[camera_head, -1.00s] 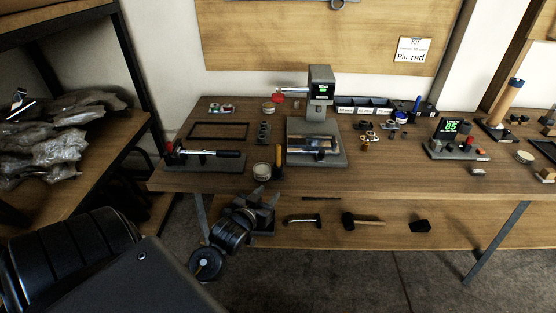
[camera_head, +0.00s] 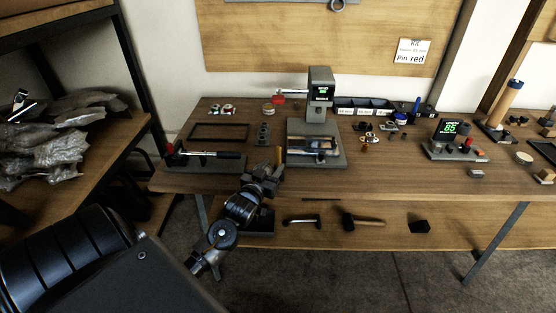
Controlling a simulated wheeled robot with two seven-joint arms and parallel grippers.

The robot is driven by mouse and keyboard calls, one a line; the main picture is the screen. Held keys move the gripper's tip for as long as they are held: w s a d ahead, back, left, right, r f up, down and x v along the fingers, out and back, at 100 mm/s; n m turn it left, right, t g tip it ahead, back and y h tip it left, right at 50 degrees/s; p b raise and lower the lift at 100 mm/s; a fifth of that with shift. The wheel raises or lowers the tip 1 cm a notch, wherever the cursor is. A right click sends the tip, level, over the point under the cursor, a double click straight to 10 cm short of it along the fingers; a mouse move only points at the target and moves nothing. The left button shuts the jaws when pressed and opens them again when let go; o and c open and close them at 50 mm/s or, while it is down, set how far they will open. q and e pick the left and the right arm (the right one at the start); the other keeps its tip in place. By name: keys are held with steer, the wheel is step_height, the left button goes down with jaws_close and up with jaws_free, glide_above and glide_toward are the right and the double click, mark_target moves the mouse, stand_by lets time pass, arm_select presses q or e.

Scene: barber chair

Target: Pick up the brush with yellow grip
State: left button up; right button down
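The brush with the yellow grip (camera_head: 279,154) stands upright near the front edge of the workbench, left of the grey press. Only its upper yellow part shows; its lower part is hidden behind my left gripper. My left gripper (camera_head: 268,168) is over the bench's front edge, right at the brush in the picture. Its dark fingers are small and blend together, so I cannot tell whether they are around the brush, touching it or apart from it. My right gripper is not in view.
The press (camera_head: 320,88) with its grey base stands right of the brush. A tool with a black handle and red end (camera_head: 215,154) lies on a grey base to the left. A dark empty frame (camera_head: 219,131) lies behind it. A hammer (camera_head: 362,221) lies on the lower shelf.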

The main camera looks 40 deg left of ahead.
mark_target(277, 161)
arm_select(q)
steer(key=p+x, duration=0.1)
steer(key=x, duration=0.4)
steer(key=shift+d+f, duration=0.1)
jaws_close()
